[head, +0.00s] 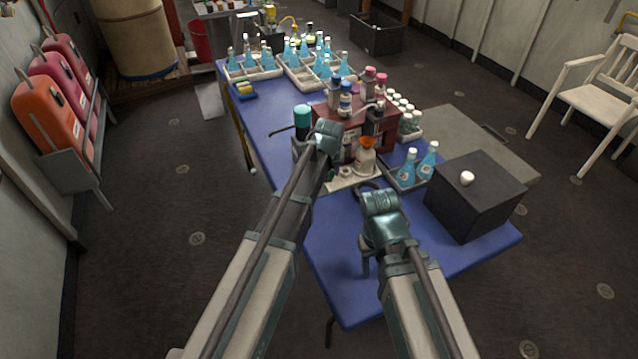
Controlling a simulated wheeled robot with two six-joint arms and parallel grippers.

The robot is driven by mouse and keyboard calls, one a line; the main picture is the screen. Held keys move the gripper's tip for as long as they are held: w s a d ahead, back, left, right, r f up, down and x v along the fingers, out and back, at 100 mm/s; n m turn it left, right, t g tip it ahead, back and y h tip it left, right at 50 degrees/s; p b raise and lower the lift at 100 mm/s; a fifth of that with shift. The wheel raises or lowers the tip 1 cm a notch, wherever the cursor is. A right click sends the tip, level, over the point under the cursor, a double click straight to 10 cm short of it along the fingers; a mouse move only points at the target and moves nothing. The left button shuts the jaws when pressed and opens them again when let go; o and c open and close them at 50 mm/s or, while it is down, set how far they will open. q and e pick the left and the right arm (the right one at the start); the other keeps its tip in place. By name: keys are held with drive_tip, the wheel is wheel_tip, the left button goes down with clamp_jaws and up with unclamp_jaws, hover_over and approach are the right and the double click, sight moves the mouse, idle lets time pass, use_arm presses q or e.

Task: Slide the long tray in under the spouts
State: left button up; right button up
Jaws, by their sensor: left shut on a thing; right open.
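A maroon stand (383,140) holds several bottles with pink, blue and white caps on top. A long cream tray (345,183) shows in part at its near side, with a white flask with an orange top (366,158) above it. The spouts are too small or hidden to make out. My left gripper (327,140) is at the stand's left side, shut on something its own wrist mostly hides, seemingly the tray. My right gripper (372,192) is open and empty over the blue table, near the tray's right end.
A teal-capped bottle (302,117) stands beside my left gripper. A dark tray (405,178) with blue bottles and a black box (476,195) with a white knob are at the right. Bottle crates (252,70) fill the far end. The near blue table (335,265) is clear.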

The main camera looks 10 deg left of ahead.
use_arm(q)
drive_tip(key=shift+w+d, duration=0.75)
drive_tip(key=shift+d, duration=0.3)
drive_tip(key=o, duration=1)
drive_tip(key=shift+r, duration=0.1)
use_arm(e)
drive_tip(key=shift+r, duration=0.1)
use_arm(q)
wheel_tip(320, 180, up, 7)
drive_tip(key=p, duration=0.7)
use_arm(e)
wheel_tip(320, 180, up, 7)
